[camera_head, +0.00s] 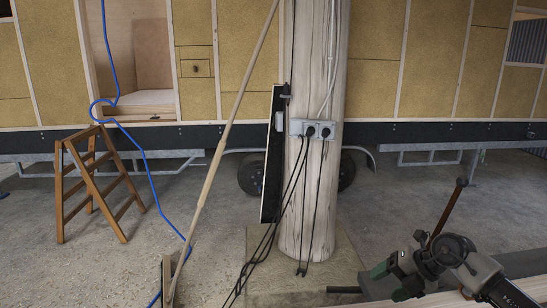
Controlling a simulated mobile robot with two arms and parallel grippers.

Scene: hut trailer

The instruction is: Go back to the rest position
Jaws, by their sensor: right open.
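My right gripper (390,282) is at the lower right, with its arm coming in from the bottom right corner. Its two fingertips point left and are apart, with nothing seen between them. It is above or in front of a pale wooden surface (440,298) at the bottom edge; I cannot tell whether it touches it. My left arm and gripper do not show.
A thick wooden post (312,200) with sockets and black cables stands in the middle. A wooden step ladder (88,190) stands at the left beside a blue hose (150,185). A long pole (215,165) leans across. The trailer (235,85) spans the back. Concrete floor (95,270) is open at lower left.

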